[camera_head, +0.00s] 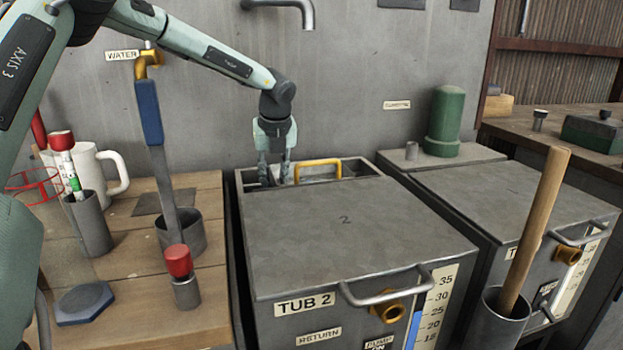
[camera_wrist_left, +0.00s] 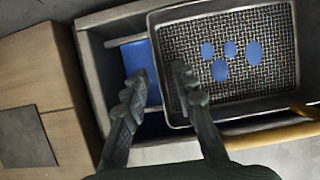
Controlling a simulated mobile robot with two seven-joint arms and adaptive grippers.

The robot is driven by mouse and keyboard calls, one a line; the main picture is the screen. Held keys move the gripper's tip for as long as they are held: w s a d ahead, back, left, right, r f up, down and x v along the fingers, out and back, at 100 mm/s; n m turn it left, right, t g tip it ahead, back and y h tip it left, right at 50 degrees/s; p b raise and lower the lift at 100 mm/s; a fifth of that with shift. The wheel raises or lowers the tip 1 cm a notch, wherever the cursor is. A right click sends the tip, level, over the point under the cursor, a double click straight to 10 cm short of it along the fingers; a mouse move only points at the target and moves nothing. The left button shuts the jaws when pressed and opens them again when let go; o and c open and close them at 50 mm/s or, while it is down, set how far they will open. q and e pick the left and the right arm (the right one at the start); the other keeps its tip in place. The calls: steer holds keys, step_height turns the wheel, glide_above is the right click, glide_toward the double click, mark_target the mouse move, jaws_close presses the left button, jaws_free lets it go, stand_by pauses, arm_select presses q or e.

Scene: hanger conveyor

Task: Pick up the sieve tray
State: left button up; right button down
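The sieve tray (camera_wrist_left: 275,60) is a grey-rimmed tray with a wire mesh floor, in the opening at the back of TUB 2. Several blue oval pieces (camera_wrist_left: 220,70) lie on the mesh. In the head view its yellow handle (camera_head: 318,163) stands up at the back, and most of the tray is hidden by the tub's lid. My left gripper (camera_head: 274,168) points down at the left of the handle. In the wrist view its fingers (camera_wrist_left: 157,80) are apart, with one over the mesh and one outside the tray's near side wall. I cannot tell whether they touch it. My right gripper is not in view.
TUB 2 (camera_head: 345,225) has a flat closed lid in front of the opening. The wooden bench (camera_head: 140,265) at left holds a mug, metal cups and a blue-handled tool. A second tub (camera_head: 520,200) stands at right. A wall spout (camera_head: 300,12) hangs above.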

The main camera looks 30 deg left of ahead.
arm_select(q)
steer(key=shift+w+a+f, duration=0.1)
steer(key=shift+a+f, duration=0.05)
steer(key=shift+f, duration=0.15)
steer(key=shift+c, duration=0.4)
jaws_close()
steer(key=shift+r, duration=0.2)
